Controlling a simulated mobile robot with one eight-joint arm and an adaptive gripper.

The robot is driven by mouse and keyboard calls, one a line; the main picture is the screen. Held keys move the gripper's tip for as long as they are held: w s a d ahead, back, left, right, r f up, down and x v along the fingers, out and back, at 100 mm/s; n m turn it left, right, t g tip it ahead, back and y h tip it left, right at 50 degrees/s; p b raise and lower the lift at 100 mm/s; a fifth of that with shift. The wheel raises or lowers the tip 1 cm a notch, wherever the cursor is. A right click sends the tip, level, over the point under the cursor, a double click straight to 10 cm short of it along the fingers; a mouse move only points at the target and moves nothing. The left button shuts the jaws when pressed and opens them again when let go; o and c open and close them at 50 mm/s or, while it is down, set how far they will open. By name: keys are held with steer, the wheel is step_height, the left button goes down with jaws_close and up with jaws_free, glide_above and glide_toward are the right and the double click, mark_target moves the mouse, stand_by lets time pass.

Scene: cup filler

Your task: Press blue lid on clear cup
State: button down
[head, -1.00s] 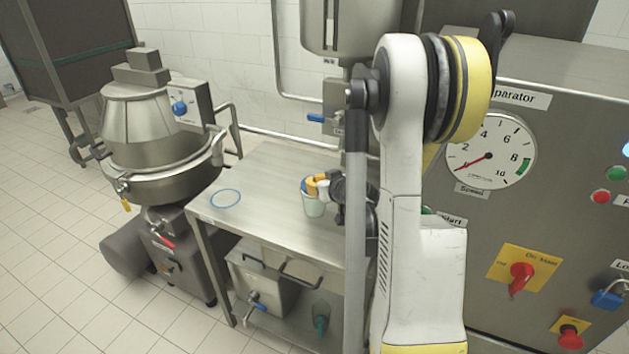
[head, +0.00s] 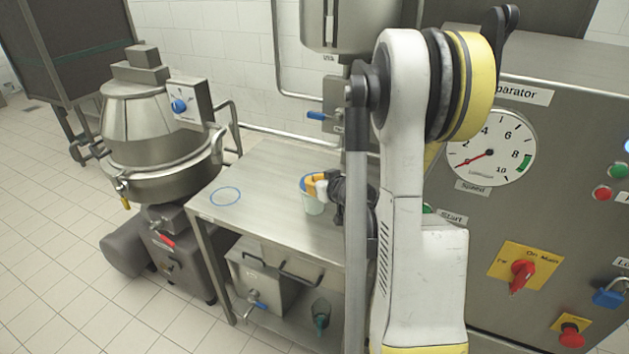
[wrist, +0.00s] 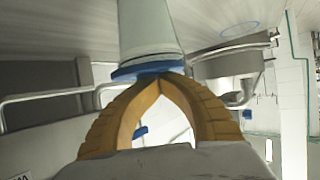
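The clear cup (head: 314,206) stands on the steel table near its right side, partly behind my gripper in the head view. In the wrist view the cup (wrist: 150,30) appears upside down, its rim facing my fingers. The blue lid (wrist: 146,71) lies at the cup's rim and looks slightly tilted; whether it is seated all round I cannot tell. A strip of the lid (head: 304,182) shows in the head view. My gripper (wrist: 160,82) has its yellow fingertips together, right at the lid. I cannot tell whether they pinch its edge or only touch it.
A blue ring (head: 225,196) marks the bare left part of the table (head: 262,205). A steel mixing kettle (head: 160,140) stands left of the table. A control panel (head: 560,150) is to the right, and a filler hopper (head: 350,25) hangs above the table's back.

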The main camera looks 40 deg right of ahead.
steer(key=shift+a+f, duration=0.15)
steer(key=shift+a, duration=0.55)
steer(key=shift+f+b, duration=0.35)
steer(key=shift+b, duration=0.2)
stand_by(0.4)
steer(key=c, duration=1.5)
jaws_free()
steer(key=shift+c, duration=0.2)
steer(key=shift+d+r, duration=0.1)
